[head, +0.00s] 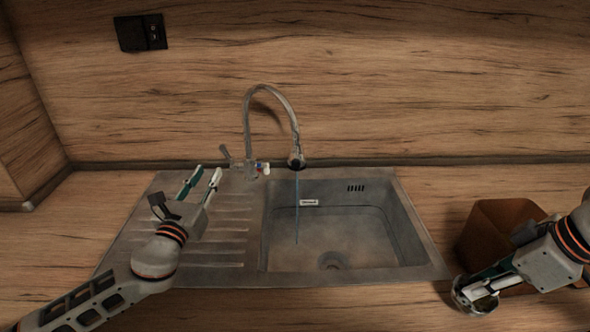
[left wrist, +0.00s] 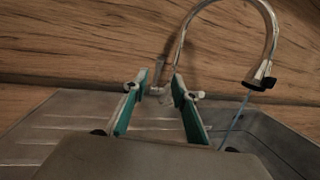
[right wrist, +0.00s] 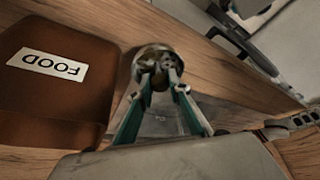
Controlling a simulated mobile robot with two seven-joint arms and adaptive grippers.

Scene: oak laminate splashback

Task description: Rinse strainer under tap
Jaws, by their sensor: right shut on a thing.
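The strainer (right wrist: 150,56) is a small round metal cup with brownish bits in it, seen in the right wrist view. My right gripper (right wrist: 160,80) is shut on it; in the head view the strainer (head: 470,299) is low on the right, by the counter's front edge, clear of the sink. The tap (head: 272,90) is a curved metal spout at the back of the sink, and a thin stream of water (head: 297,210) falls from it into the basin (head: 345,222). My left gripper (head: 205,176) is open and empty over the drainboard, left of the tap lever (head: 226,152).
A brown bin (head: 492,232) stands right of the sink, behind my right gripper; its FOOD label (right wrist: 48,66) shows in the right wrist view. The ribbed drainboard (head: 222,238) is bare. A black socket (head: 140,33) is on the wooden splashback. The counter at left is clear.

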